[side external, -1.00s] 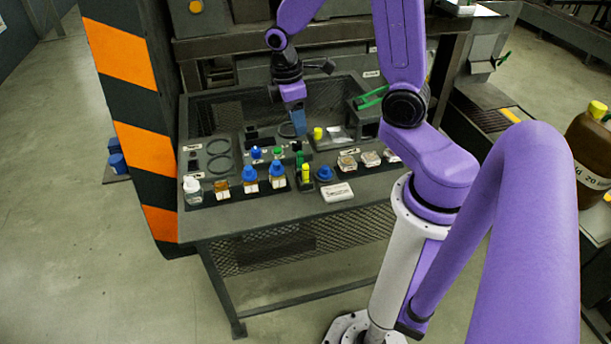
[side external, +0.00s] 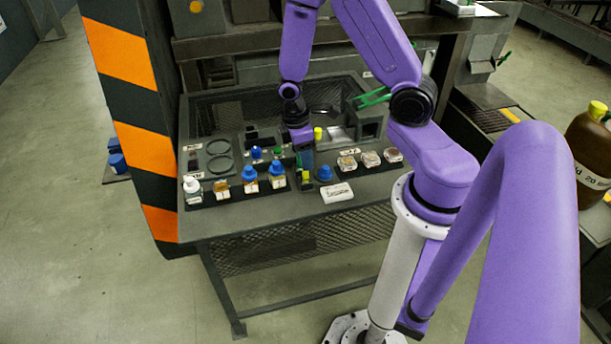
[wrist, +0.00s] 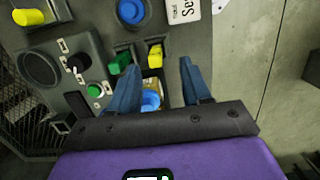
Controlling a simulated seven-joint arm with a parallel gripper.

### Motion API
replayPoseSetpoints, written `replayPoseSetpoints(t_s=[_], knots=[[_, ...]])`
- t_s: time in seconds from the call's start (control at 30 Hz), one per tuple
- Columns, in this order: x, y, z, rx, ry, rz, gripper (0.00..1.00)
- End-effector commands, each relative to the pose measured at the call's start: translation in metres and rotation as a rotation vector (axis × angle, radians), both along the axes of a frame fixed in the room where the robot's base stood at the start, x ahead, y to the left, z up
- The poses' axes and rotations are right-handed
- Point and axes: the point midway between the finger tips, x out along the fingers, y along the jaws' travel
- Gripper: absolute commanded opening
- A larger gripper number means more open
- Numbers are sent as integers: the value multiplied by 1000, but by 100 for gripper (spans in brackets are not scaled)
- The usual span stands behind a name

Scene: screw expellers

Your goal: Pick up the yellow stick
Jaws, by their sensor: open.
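A yellow stick (wrist: 155,53) stands in a dark slot on the panel, next to a green stick (wrist: 121,62) in the wrist view. In the side view, the yellow stick (side external: 306,176) shows at the panel's front, partly hidden by my fingers. My gripper (wrist: 160,64) is open, its two blue fingers spread with the yellow stick just past the gap between their tips. In the side view, my gripper (side external: 305,164) points down over the stick. I cannot tell whether a finger touches it. Nothing is held.
Blue-capped bottles (side external: 277,177) stand left of the stick. A blue round knob (side external: 324,173) and a white label block (side external: 337,193) lie to its right. A separate yellow cylinder (side external: 318,133) stands farther back. Small clear jars (side external: 370,158) are at right.

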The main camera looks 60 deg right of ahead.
Motion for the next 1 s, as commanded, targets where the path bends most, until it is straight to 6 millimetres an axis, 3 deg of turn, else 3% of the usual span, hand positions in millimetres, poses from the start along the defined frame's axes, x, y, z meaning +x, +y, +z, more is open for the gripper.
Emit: replayPoseSetpoints(t_s=[0.5,0.87,1.0], knots=[[1,-9,-47,-1,2,1,48],[1,-9,-51,0,0,0,48],[1,-9,-51,0,0,0,2]])
